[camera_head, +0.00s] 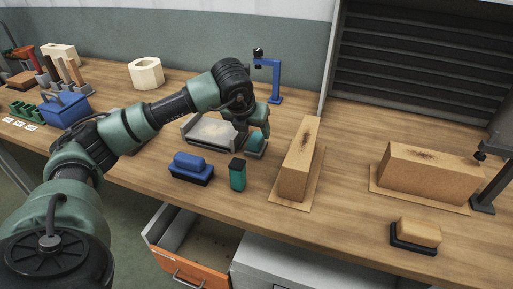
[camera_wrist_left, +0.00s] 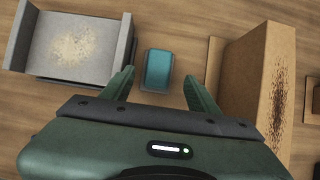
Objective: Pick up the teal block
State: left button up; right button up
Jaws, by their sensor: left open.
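The teal block (camera_head: 257,143) lies on the wooden workbench, just right of the grey tray. In the left wrist view the teal block (camera_wrist_left: 159,70) shows from above, with a thin grey edge around its near side. My left gripper (camera_head: 255,124) is above the block, pointing down. In the left wrist view the open fingers (camera_wrist_left: 158,78) stand to the left and right of the block, with nothing held between them. Its height above the block is hard to tell. My right gripper is not in view.
The grey tray (camera_head: 187,135) is left of the block, a brown box (camera_head: 300,160) right. A green bottle-like piece with black top (camera_head: 238,175) and a blue brush-like item (camera_head: 191,166) are in front. A blue stand (camera_head: 275,80) is behind. An orange drawer (camera_head: 178,266) hangs open below.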

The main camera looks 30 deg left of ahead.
aim_at(256, 137)
pick_arm(q)
jog(key=p+x, duration=0.1)
jog(key=x, duration=0.4)
jog(key=shift+w+a+f, duration=0.2)
jog(key=shift+w+f, duration=0.25)
jog(key=shift+f, duration=0.15)
grip_shut()
